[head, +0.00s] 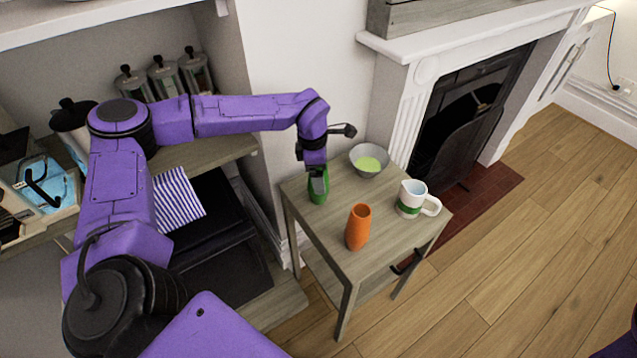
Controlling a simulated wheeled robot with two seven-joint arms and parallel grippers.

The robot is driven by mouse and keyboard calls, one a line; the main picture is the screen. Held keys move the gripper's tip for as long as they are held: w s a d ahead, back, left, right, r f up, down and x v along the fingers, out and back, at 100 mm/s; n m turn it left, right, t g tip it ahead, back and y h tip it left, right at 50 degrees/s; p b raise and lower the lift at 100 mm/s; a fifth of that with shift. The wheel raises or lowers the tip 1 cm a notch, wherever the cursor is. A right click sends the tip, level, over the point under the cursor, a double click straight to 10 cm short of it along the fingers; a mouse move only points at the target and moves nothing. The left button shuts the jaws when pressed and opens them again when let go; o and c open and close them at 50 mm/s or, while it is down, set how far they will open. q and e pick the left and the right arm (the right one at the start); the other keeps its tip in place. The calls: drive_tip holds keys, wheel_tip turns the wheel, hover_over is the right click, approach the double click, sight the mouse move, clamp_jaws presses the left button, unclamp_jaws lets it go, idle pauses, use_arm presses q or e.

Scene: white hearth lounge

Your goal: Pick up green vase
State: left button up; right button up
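The green vase (318,191) stands on a small wooden side table (375,256), near its back left edge. My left gripper (317,180) points down at the top of the green vase, and its fingers overlap the vase's upper part. The gripper and wrist hide the vase's rim. I cannot tell whether the fingers are closed on it. My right gripper is not in view.
An orange vase (358,228), a white and green mug (412,200) and a grey bowl (369,161) share the table. A white fireplace (400,95) stands behind. Shelves with jars (163,78) are at the left. Wooden floor (530,240) is clear at the right.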

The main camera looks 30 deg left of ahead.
use_arm(q)
drive_tip(key=c, duration=1.5)
wheel_tip(320, 180, up, 4)
drive_tip(key=shift+f, duration=0.25)
drive_tip(key=s+d+r, duration=0.1)
drive_tip(key=s+d+r+b, duration=0.1)
drive_tip(key=r, duration=0.1)
drive_tip(key=s+r, duration=0.1)
drive_tip(key=shift+d+r, duration=0.2)
drive_tip(key=shift+d, duration=0.2)
drive_tip(key=s+d+r, duration=0.1)
drive_tip(key=s+d, duration=0.1)
drive_tip(key=s+d+r+b, duration=0.1)
drive_tip(key=s+d+r, duration=0.1)
drive_tip(key=s+d+r+b, duration=0.1)
drive_tip(key=s+d, duration=0.1)
drive_tip(key=s, duration=0.1)
drive_tip(key=shift+r, duration=0.35)
drive_tip(key=shift+s+d+r, duration=0.25)
drive_tip(key=shift+s+d, duration=0.05)
